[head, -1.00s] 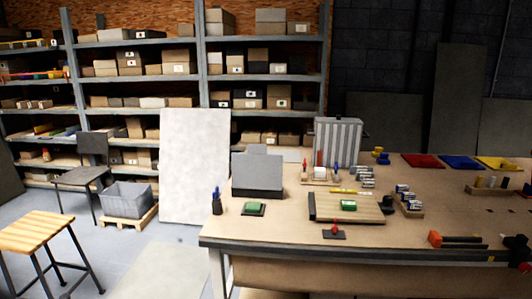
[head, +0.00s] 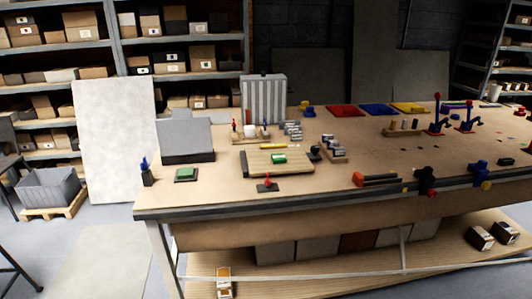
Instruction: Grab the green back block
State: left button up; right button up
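A small green block (head: 279,158) with a pale mark lies on a wooden board (head: 262,169) on the workbench. A second green piece (head: 186,174) sits on a dark base nearer the bench's left edge. The green block on the board is slightly farther back than the other one. I cannot tell from this view which is the back block. Neither of my grippers shows in the head view.
The workbench (head: 340,190) holds a grey panel stand (head: 186,138), a ribbed grey case (head: 263,100), a red-knobbed piece (head: 267,184), and red-black tools (head: 375,179). Clamps (head: 425,181) line the front edge.

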aim_at(277, 158)
jog(key=i+l+u, duration=0.1)
jog(key=l, duration=0.25)
jog(key=i+l+u, duration=0.15)
jog(key=i+l, duration=0.15)
jog(key=i+l+u, duration=0.1)
jog(key=l, duration=0.35)
jog(key=i, duration=0.05)
